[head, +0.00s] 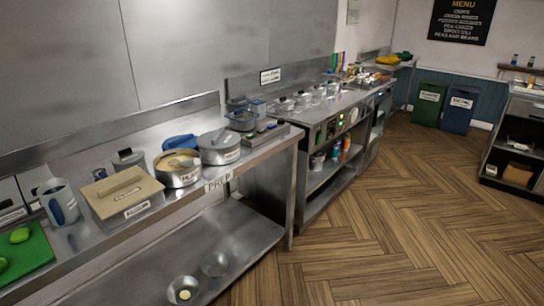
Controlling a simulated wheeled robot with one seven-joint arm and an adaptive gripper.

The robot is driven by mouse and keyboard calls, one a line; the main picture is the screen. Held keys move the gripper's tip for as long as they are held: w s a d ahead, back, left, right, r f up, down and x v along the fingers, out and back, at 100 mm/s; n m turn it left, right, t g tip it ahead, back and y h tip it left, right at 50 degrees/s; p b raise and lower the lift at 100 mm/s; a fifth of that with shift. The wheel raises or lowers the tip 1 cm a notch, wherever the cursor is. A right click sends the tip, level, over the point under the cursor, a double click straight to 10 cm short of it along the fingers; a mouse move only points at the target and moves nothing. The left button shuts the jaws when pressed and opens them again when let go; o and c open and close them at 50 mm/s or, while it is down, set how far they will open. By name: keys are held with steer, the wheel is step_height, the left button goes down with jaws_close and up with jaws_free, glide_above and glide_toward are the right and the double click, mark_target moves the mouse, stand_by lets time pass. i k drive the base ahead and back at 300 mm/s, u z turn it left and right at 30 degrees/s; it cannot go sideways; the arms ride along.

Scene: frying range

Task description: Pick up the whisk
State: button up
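I cannot make out a whisk in the head view; at this size small tools on the counters are hard to tell apart. A steel prep table (209,188) runs along the wall at the left. On it stand a lidded steel pot (220,147), a wider steel pan (178,170) with tan contents, and a beige-lidded tub (122,190). A grey-blue jug (59,201) stands at the left. Small items, too small to name, lie on a tray (266,133) at the table's far end. My gripper is not in view.
A green board (22,252) lies at the left. Two bowls sit on the lower shelf (240,245). The range counter (335,105) continues beyond, with several lidded pans. Bins (428,103) stand at the back, a shelf unit (515,140) at the right. The wooden floor (400,220) is clear.

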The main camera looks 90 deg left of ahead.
mark_target(195, 162)
steer(key=u, duration=3.45)
steer(key=k, duration=1)
steer(key=u, duration=0.95)
steer(key=i, duration=1.8)
steer(key=z, duration=1.05)
